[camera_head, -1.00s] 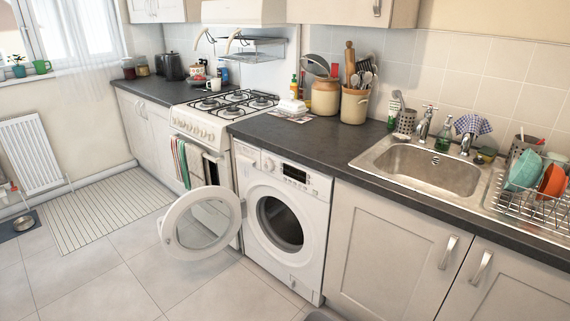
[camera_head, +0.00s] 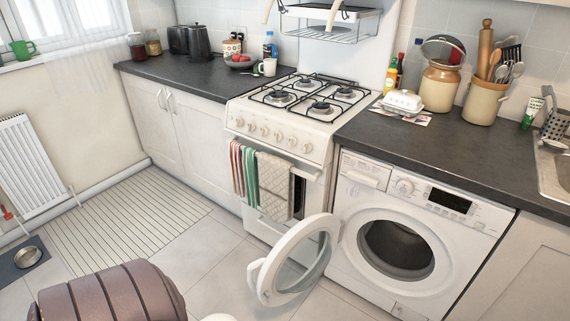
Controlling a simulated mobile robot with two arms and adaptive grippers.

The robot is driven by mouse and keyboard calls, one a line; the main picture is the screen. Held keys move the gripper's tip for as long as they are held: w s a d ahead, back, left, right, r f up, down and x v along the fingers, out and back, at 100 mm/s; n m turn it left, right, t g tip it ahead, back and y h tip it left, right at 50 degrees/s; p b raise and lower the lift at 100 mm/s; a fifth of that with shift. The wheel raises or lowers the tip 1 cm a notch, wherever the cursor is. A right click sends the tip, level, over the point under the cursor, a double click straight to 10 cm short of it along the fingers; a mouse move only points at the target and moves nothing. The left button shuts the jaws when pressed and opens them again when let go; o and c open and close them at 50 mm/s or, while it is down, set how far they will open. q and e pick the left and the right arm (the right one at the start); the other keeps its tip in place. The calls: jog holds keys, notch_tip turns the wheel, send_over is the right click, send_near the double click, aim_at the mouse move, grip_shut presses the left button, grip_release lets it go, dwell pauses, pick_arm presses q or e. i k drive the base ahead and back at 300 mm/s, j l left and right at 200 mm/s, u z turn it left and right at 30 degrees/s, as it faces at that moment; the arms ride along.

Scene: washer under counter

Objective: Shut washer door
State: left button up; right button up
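The white washer (camera_head: 410,242) stands under the dark counter, to the right of the cooker. Its round door (camera_head: 285,262) is swung wide open to the left of the opening. The door has a white ring frame and a clear glass middle, with a handle piece (camera_head: 255,274) on its far left edge. The dark drum opening (camera_head: 396,249) is uncovered and looks empty, though its inside is dim. Neither of my grippers can be made out in this view, and nothing is seen touching the door.
The cooker (camera_head: 284,120) with hanging towels (camera_head: 273,185) stands left of the washer, behind the open door. A striped mat (camera_head: 130,222) and a bowl (camera_head: 28,257) lie on the floor at left. Tiled floor shows around the door. Base cupboards (camera_head: 525,270) stand right of the washer.

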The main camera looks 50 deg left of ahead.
aim_at(267, 293)
jog(key=j+z, duration=0.1)
jog(key=j, duration=0.35)
jog(key=k+j, duration=0.15)
jog(key=j, duration=0.25)
jog(key=j+z, duration=0.15)
jog(key=j, duration=0.25)
jog(key=k+j+z, duration=0.1)
jog(key=j, duration=0.35)
jog(key=k+j, duration=0.15)
jog(key=j, duration=0.25)
jog(key=k+j+z, duration=0.15)
jog(key=j, duration=0.25)
jog(key=k+j, duration=0.1)
jog(key=j, duration=0.3)
jog(key=k+j+z, duration=0.15)
jog(key=j, duration=0.2)
